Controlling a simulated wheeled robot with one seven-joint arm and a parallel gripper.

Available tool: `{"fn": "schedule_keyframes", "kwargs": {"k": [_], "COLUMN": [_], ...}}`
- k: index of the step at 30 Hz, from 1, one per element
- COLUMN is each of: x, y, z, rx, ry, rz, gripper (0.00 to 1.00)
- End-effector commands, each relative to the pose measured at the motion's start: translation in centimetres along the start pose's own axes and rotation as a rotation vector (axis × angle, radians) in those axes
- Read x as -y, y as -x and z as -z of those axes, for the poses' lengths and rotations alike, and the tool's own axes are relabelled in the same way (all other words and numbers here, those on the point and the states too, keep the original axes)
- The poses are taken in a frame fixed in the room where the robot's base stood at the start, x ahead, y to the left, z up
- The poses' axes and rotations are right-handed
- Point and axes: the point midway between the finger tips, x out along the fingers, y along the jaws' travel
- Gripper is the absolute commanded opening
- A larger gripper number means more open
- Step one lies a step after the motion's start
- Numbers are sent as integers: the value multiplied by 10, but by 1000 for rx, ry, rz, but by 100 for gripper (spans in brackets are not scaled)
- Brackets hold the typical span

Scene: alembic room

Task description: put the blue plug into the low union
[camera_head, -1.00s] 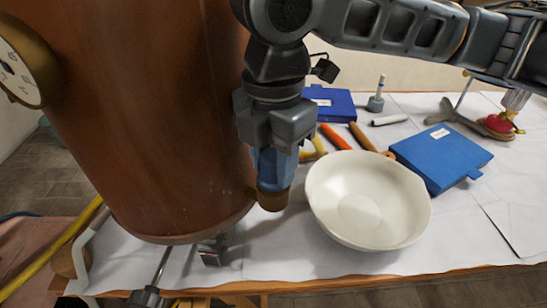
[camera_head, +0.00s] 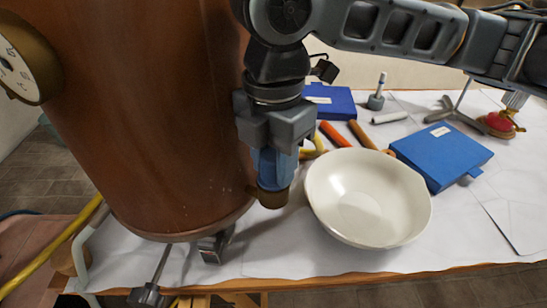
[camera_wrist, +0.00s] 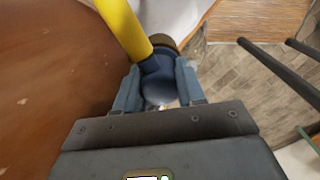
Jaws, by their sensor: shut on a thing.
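My gripper (camera_head: 274,172) points down beside the large copper-brown vessel (camera_head: 150,120), near its lower right edge. Its jaws are shut on the blue plug, which shows between the fingers in the wrist view (camera_wrist: 158,82). A brown ring (camera_head: 272,198) shows just below the fingertips; it also shows beyond the plug in the wrist view (camera_wrist: 163,42). I cannot tell whether this ring belongs to the plug or to the low union. No separate union is clearly visible. A yellow bar (camera_wrist: 124,27) reaches the plug in the wrist view; I cannot tell if they are joined.
A white bowl (camera_head: 400,225) stands close to the right of my gripper. Blue boxes (camera_head: 440,155) and orange and brown rods (camera_head: 334,135) lie behind. A dark bracket (camera_head: 213,247) sits below the vessel near the table's front edge.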

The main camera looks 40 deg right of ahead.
Motion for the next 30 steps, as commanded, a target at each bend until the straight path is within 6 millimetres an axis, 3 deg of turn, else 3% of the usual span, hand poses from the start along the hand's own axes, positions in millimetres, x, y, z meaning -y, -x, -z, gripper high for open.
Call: {"fn": "schedule_keyframes", "kwargs": {"k": [4, 5, 13, 30], "x": [0, 0, 0, 0], "y": [0, 0, 0, 0], "z": [0, 0, 0, 0], "rx": [0, 0, 0, 1], "ry": [0, 0, 0, 0], "rz": [0, 0, 0, 0], "gripper": [7, 41, 67, 68]}}
